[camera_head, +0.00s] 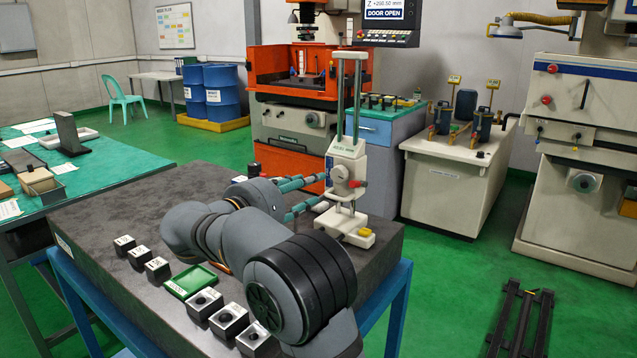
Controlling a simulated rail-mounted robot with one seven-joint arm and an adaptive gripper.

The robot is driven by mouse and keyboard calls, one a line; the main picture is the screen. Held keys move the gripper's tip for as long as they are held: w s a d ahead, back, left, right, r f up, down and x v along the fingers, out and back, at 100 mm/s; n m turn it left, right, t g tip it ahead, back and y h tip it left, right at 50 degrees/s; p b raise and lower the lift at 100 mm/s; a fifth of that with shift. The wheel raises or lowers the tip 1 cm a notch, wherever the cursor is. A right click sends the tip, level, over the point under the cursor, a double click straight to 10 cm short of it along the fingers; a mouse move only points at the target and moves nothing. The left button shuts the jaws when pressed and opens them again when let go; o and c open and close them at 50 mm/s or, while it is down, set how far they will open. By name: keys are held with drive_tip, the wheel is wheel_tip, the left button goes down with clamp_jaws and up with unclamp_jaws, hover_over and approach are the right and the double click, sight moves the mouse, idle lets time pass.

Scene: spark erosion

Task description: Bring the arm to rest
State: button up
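My arm reaches over the dark stone-topped table (110,215), with its elbow in the foreground and its wrist bent to the right. My gripper (318,192) has two teal-and-dark fingers, spread apart with a gap between them. It points right toward a tall height gauge (347,165) with teal columns and a cream body. The fingertips are close to the gauge's left side; I cannot tell whether they touch it. I see nothing held between the fingers. The gauge stands upright near the table's right edge.
Small labelled blocks (124,245), a green tray (192,281) and larger blocks with holes (228,321) line the table's front. A green-topped bench (110,165) stands left. The orange machine (272,65) and a cream tank unit (445,185) stand behind.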

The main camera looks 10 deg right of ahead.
sight(336, 175)
drive_tip(key=shift+s+a, duration=0.4)
drive_tip(key=shift+s, duration=0.05)
drive_tip(key=x, duration=1.2)
drive_tip(key=shift+r, duration=0.1)
drive_tip(key=shift+w+r, duration=0.1)
